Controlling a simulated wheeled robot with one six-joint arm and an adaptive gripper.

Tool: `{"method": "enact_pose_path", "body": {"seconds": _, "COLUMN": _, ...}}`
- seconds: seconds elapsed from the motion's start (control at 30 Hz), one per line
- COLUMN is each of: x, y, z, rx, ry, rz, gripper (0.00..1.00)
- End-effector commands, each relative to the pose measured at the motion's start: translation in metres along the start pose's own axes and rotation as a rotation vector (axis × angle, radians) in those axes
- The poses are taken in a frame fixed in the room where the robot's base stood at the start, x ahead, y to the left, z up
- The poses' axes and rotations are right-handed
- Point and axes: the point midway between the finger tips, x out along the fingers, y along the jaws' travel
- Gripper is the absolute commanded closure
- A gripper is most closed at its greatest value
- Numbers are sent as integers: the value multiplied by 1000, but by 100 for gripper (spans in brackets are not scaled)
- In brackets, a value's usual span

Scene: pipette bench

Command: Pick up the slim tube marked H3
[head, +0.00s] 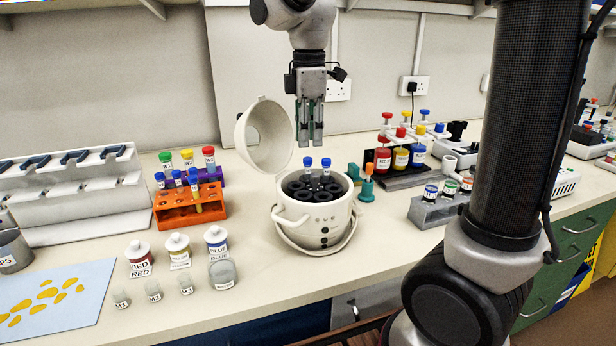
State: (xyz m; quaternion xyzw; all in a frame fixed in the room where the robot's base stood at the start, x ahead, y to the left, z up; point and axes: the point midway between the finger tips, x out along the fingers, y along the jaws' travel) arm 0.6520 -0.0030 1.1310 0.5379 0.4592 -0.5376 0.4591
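I cannot read H3 on any tube at this size. Several slim blue-capped tubes stand in the orange rack (178,219) at the left, one of them a yellowish tube (198,201). Two more blue-capped tubes, a left one (308,168) and a right one (326,169), stand upright in the round white centrifuge (318,225), whose lid (265,136) is open. My gripper (310,140) points down above the centrifuge, its fingers apart with nothing between them. Its tips are a little above the two blue caps.
A purple rack (213,172) with green, red and yellow-capped tubes stands behind the orange rack. Labelled jars (139,261) and small vials stand in front. A grey block (436,209) with vials and a dark stand of coloured bottles (400,178) are at right.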

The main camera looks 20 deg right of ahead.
Motion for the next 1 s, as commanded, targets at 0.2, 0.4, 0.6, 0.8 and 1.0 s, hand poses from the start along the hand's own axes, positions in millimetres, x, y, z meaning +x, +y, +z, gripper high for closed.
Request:
{"method": "enact_pose_path", "body": {"seconds": 0.2, "x": 28, "y": -1, "z": 0, "rx": -4, "ry": -3, "rz": -5, "gripper": 75}}
{"method": "enact_pose_path", "body": {"seconds": 0.4, "x": 59, "y": 0, "z": -2, "rx": -2, "ry": -2, "rz": -4, "gripper": 75}}
{"method": "enact_pose_path", "body": {"seconds": 0.6, "x": 72, "y": 0, "z": -2, "rx": -1, "ry": 0, "rz": -1, "gripper": 75}}
{"method": "enact_pose_path", "body": {"seconds": 0.8, "x": 72, "y": 0, "z": -2, "rx": -1, "ry": 0, "rz": 0, "gripper": 82}}
{"method": "enact_pose_path", "body": {"seconds": 1.0, "x": 72, "y": 0, "z": -2, "rx": -1, "ry": 0, "rz": 0, "gripper": 94}}
